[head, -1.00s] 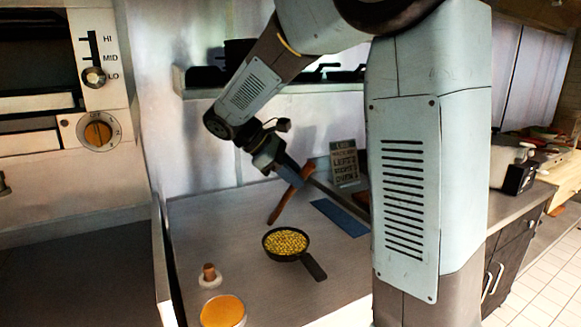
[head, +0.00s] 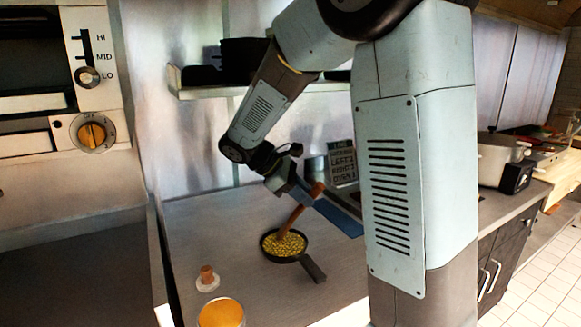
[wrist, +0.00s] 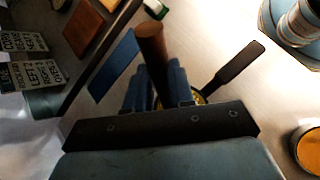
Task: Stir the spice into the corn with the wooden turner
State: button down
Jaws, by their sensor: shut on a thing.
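My gripper (head: 304,190) is shut on the wooden turner (head: 291,221), holding it tilted above the counter. The turner's lower end reaches into the corn (head: 291,245) in the black pan (head: 269,255); the exact contact is too small to tell. In the wrist view the turner's handle (wrist: 152,50) stands up between the fingers (wrist: 157,88). The pan's handle (wrist: 236,66) shows behind them, and most of the corn is hidden by the gripper. I cannot make out any spice on the corn.
A small brown-topped piece on a white base (head: 207,279) and an orange-topped round container (head: 221,313) stand left of the pan. A blue mat (head: 338,218) and a lettered sign (head: 343,163) are behind right. A shelf (head: 200,93) hangs above the counter.

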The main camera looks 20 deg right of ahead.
jog(key=shift+d, duration=0.4)
jog(key=a+r, duration=0.4)
jog(key=r, duration=0.4)
jog(key=shift+s, duration=0.3)
